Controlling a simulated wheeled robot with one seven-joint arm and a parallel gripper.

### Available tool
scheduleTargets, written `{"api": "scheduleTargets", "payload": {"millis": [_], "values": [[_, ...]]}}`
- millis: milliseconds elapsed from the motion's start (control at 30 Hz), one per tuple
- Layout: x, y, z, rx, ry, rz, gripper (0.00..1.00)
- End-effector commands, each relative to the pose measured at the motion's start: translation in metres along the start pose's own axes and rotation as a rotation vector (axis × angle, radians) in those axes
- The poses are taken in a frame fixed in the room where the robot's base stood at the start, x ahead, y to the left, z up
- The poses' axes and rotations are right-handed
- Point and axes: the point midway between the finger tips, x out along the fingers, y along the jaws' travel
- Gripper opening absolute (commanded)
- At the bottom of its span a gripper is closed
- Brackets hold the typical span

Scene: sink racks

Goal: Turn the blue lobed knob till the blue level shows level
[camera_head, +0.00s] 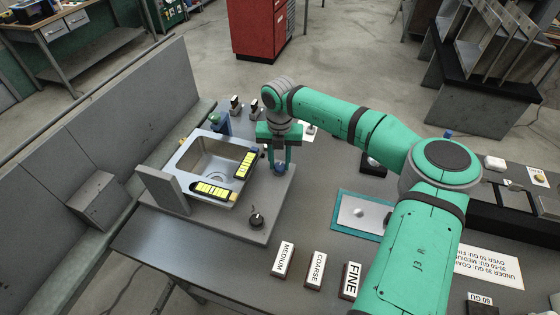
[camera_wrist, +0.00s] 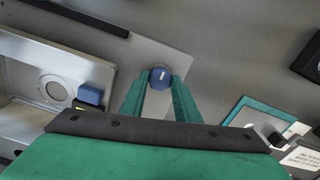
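The blue lobed knob (camera_wrist: 160,78) shows in the wrist view with a white mark on its top. It sits on a grey plate between the tips of my gripper (camera_wrist: 159,75). The two green fingers stand apart, one on each side of the knob; I cannot tell whether they touch it. In the head view my gripper (camera_head: 280,166) points down at the right side of the sink and hides the knob. The level with blue at its end (camera_head: 245,165) lies along the sink's right rim; its bubble is too small to read. Its blue part (camera_wrist: 90,94) shows in the wrist view.
A second level (camera_head: 213,191) lies on the sink's front rim. A black knob (camera_head: 256,217) stands on the plate in front. The steel sink (camera_head: 180,165) is left of my gripper. Blocks marked MEDIUM (camera_head: 283,259), COARSE (camera_head: 314,270) and FINE (camera_head: 350,280) stand in front.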

Motion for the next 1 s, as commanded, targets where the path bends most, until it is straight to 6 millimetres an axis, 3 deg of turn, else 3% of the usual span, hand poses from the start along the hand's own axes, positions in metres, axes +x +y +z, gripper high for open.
{"api": "scheduleTargets", "payload": {"millis": [467,1000], "values": [[-0.0006,-0.0001,0.0004,-0.106,-0.001,-0.001,0.06],[-0.0004,-0.0001,0.0002,-0.584,0.000,-0.002,0.06]]}}
